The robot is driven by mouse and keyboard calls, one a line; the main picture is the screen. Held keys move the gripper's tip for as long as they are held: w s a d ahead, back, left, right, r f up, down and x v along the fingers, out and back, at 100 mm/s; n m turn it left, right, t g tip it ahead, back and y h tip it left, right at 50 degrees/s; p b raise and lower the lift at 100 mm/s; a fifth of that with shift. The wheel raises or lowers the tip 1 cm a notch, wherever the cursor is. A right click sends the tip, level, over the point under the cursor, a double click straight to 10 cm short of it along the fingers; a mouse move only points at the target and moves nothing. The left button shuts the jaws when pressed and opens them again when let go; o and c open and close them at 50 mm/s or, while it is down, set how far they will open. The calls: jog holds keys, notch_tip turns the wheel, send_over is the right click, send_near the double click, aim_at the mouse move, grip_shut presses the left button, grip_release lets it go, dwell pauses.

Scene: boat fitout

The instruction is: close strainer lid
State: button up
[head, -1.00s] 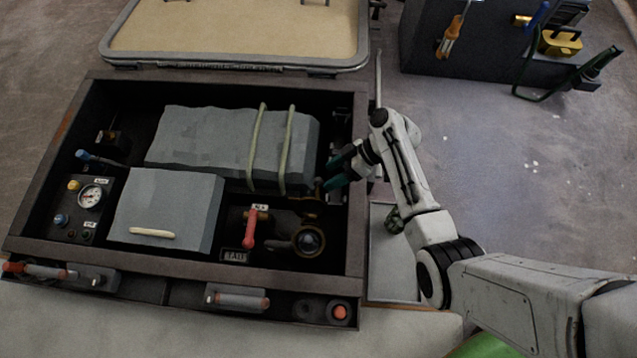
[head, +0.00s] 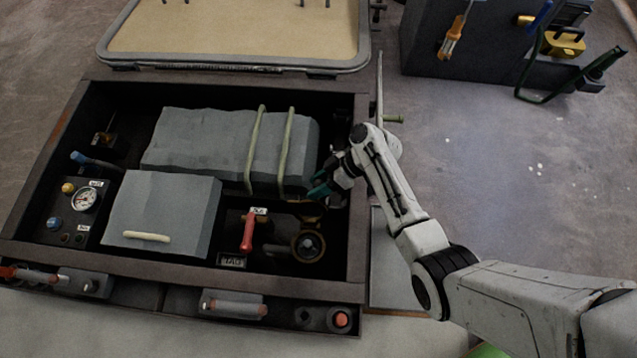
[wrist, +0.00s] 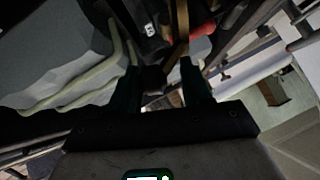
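The strainer (head: 296,247) is a round brass-rimmed fitting with a dark opening and a pale centre, at the front right inside the dark box in the head view. Brass parts (head: 311,217) stand just behind it, probably the raised lid, but its outline is unclear. My gripper (head: 318,188) is above and behind these brass parts, with green-dark fingers. In the wrist view my gripper (wrist: 161,66) has its fingers spread apart. A brass strip (wrist: 182,38) shows beyond and near the right finger; I cannot tell whether they touch.
A red-handled valve (head: 248,231) stands left of the strainer. A grey strapped block (head: 205,150) and a grey box with a pale handle (head: 165,205) fill the middle. The box's right wall (head: 357,240) is close to my arm.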

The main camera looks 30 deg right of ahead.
grip_shut()
dwell(0.3)
